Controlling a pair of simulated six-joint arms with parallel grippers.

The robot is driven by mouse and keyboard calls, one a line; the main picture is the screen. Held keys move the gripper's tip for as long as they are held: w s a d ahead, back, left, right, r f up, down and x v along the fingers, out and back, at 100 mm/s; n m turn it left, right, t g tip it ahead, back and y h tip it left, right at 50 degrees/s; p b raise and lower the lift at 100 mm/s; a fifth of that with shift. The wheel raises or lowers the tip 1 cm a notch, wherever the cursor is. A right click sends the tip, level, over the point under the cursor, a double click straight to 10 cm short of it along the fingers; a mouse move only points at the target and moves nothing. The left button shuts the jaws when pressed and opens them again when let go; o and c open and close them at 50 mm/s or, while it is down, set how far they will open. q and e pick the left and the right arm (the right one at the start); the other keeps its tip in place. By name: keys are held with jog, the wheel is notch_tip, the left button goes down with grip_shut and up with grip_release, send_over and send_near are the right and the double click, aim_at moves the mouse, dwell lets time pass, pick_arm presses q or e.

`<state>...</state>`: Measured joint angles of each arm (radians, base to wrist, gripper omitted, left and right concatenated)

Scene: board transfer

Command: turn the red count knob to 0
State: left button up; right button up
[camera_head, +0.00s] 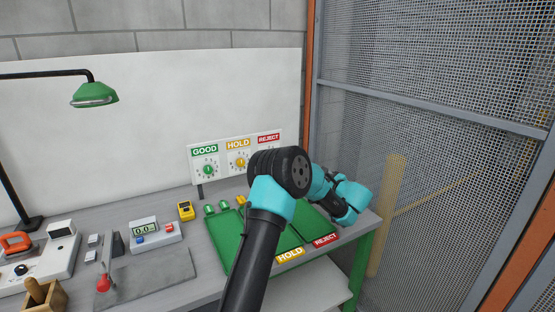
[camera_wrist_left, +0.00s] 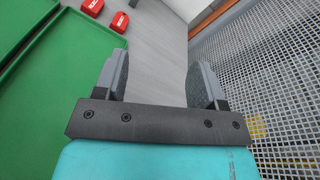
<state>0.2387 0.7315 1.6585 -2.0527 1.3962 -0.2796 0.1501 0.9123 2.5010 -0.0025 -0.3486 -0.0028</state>
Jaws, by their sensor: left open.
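The red count knob sits on the white count panel (camera_head: 196,172) at the back of the bench, below the red REJECT label (camera_head: 269,138). My arm blocks most of its dial in the head view, so I cannot read its setting. My left gripper (camera_wrist_left: 160,65) is open and empty in the left wrist view, with its two grey fingers apart over the grey bench top. In the head view my left arm reaches over the bench to its right end, and the gripper is low there, right of and below the panel.
Green (camera_head: 209,169) and yellow (camera_head: 240,161) knobs stand left of the red one. A green tray (camera_head: 226,240) lies before the panel. Two red pieces (camera_wrist_left: 93,5) (camera_wrist_left: 120,22) lie beside the green tray in the wrist view. A mesh fence (camera_head: 450,190) stands close on the right.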

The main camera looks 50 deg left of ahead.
pick_arm(q)
jog(key=s+a+m+y, duration=0.1)
jog(key=s+a+y, duration=0.1)
jog(key=a, duration=0.9)
jog(key=shift+s+r+m+g, duration=0.3)
jog(key=shift+s+g, duration=0.1)
jog(key=shift+s, duration=0.25)
jog(key=shift+a, duration=0.2)
jog(key=w+a, duration=0.3)
jog(key=a, duration=1.4)
jog(key=c, duration=0.9)
